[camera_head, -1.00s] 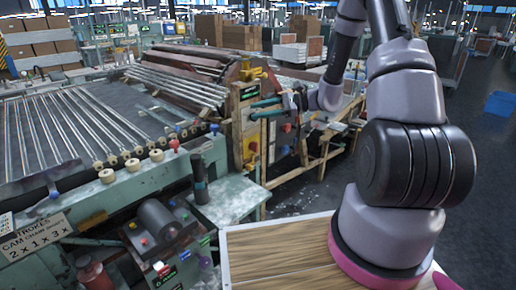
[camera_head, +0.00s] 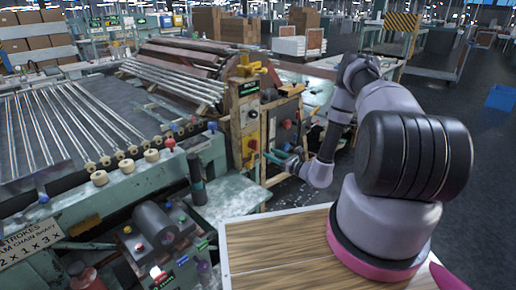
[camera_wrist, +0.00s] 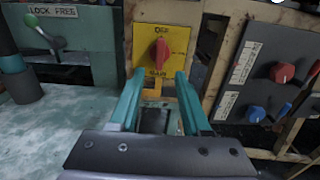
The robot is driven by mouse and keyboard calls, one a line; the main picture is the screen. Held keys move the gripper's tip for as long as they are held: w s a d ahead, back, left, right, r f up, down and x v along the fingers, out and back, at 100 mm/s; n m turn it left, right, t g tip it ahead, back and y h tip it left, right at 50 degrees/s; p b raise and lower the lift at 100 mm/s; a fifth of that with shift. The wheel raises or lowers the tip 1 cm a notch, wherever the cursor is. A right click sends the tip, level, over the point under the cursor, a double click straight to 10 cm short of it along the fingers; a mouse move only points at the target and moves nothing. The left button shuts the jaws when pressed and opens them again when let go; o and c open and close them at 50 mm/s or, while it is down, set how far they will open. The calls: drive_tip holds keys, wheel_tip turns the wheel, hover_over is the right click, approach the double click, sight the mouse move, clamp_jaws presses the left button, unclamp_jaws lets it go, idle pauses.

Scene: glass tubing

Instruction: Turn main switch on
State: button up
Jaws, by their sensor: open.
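The main switch is a red knob (camera_wrist: 161,53) on a yellow plate (camera_wrist: 178,38) in the wrist view, its handle roughly upright. The plate has lettering above the knob that looks like OFF; the lettering below is hard to read. The yellow plate also shows small on the wooden post in the head view (camera_head: 252,146). My gripper (camera_wrist: 160,75) is open, with its two teal fingers pointing toward the plate on either side of the knob and a little below it. Nothing is between the fingers. In the head view my gripper (camera_head: 270,156) is beside the post; contact cannot be told.
To the right is a grey panel (camera_wrist: 262,75) with red and blue knobs. A worn green bench (camera_wrist: 60,120) lies below left. Rollers and a control box (camera_head: 160,235) stand at left.

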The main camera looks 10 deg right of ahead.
sight(257, 147)
drive_tip(key=x, duration=0.8)
drive_tip(key=shift+w, duration=0.1)
clamp_jaws()
